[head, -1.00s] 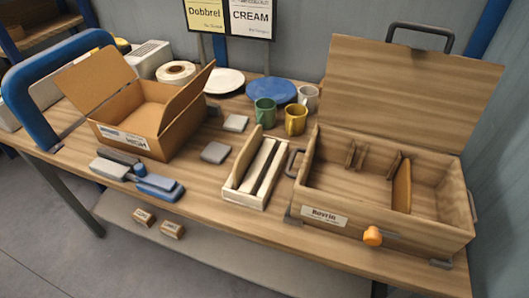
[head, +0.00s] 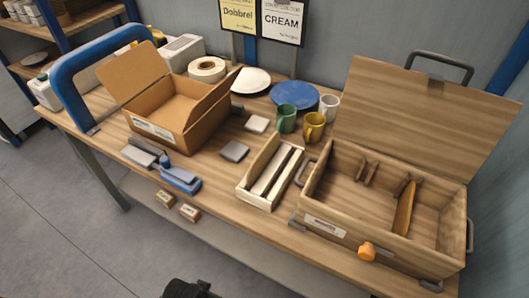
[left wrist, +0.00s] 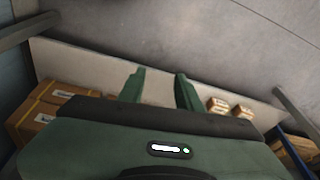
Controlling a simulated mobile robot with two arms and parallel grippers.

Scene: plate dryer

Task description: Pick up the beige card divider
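A narrow cream wooden rack (head: 261,196) stands on the table, left of the open wooden chest. Long pale beige strips (head: 277,173) lie in it; I cannot tell whether one is the beige card divider. A thin tan panel (head: 405,208) stands upright inside the chest (head: 330,205). My left gripper (left wrist: 160,74) shows in the left wrist view with its two green fingers apart and nothing between them. It faces a pale lower shelf, away from the rack and chest. My right gripper is not in view.
An open cardboard box (head: 163,130) is at left on the table (head: 225,195), near a blue arched handle (head: 62,85). Green (head: 286,118) and yellow mugs (head: 314,127) stand behind the rack. Small boxes (head: 164,199) sit on the lower shelf.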

